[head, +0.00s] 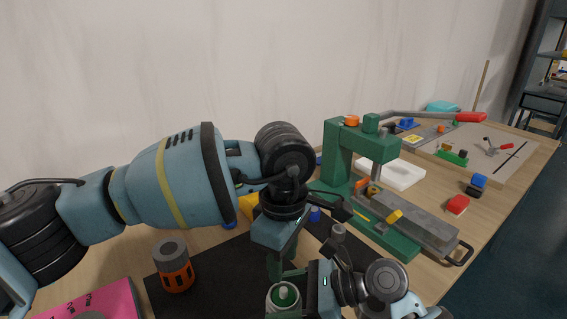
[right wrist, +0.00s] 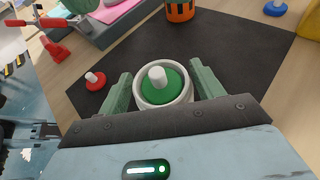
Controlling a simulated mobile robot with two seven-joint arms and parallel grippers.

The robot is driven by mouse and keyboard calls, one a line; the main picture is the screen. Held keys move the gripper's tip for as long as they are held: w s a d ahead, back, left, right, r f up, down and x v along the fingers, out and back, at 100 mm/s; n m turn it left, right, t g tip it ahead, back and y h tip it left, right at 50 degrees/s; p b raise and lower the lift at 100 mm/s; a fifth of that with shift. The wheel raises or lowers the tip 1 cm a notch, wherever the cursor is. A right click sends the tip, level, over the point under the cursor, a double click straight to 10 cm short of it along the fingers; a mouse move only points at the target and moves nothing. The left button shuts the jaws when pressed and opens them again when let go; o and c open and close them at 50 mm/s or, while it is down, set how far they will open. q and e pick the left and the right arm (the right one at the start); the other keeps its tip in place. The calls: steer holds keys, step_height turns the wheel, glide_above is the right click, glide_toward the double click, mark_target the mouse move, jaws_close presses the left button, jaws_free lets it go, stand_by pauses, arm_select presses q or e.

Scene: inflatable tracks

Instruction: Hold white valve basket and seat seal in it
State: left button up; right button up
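The white valve basket (right wrist: 139,96) is a round cup that stands upright between the two green fingers of my right gripper (right wrist: 163,72) in the right wrist view. The fingers lie close against its sides. A green round piece (right wrist: 174,91), which looks like the seal, lies inside the white rim with a white stem up its middle. In the head view the basket (head: 271,304) is low in the middle, partly cut off by the frame edge. My left gripper (head: 282,262) points down just above it. Its fingertips are partly hidden, and I see nothing held in it.
A dark mat (head: 215,270) covers the table here. A green press (head: 345,160) stands to the right. A red knob (right wrist: 95,80) lies left of my right fingers.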

steer(key=shift+o, duration=1.2)
steer(key=shift+d+r, duration=0.1)
steer(key=v, duration=1.2)
